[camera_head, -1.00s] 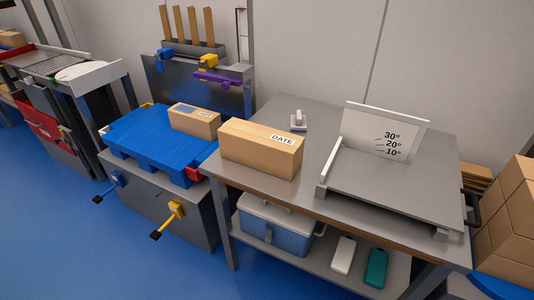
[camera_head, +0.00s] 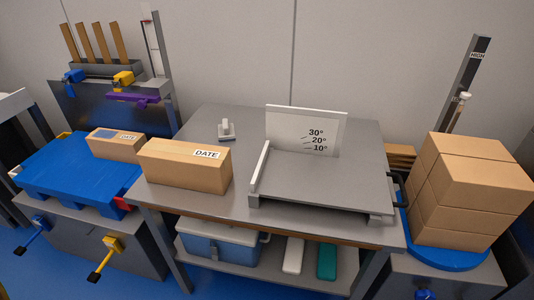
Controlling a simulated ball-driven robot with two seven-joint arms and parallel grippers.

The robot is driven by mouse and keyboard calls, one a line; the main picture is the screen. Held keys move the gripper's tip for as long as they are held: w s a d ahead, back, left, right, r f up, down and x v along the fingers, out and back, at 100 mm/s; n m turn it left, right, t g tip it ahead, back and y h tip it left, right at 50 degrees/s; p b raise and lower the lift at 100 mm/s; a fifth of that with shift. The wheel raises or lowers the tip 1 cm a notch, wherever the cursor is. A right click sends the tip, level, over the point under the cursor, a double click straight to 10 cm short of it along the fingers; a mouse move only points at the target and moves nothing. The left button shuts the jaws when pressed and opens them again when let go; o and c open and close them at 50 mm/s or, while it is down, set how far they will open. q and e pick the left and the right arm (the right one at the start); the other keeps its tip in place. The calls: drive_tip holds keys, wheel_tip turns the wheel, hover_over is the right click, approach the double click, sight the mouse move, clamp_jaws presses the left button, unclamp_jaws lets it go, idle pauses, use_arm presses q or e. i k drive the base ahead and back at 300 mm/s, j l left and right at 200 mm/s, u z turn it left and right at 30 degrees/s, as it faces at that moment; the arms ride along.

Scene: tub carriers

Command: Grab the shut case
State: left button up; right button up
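A blue case with a pale lid (camera_head: 215,245) stands on the lower shelf (camera_head: 262,268) of the grey table. Its lid looks shut, and a latch shows at its front. The tabletop hides part of its top. Neither of my grippers is in view.
On the grey table (camera_head: 240,132) are a DATE carton (camera_head: 185,165), a small grey-white fixture (camera_head: 227,130) and a tilt board with angle marks (camera_head: 322,180). A white item (camera_head: 293,255) and a teal item (camera_head: 327,261) lie beside the case. Stacked cartons (camera_head: 470,190) stand right, a blue pallet (camera_head: 75,170) left.

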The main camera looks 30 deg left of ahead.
sight(187, 166)
drive_tip(key=j+z, duration=0.3)
drive_tip(key=k+j+z, duration=0.25)
drive_tip(key=j, duration=0.2)
drive_tip(key=j+z, duration=0.3)
drive_tip(key=k+j+z, duration=0.25)
drive_tip(key=j, duration=0.15)
drive_tip(key=k+j+z, duration=0.15)
drive_tip(key=j+z, duration=0.15)
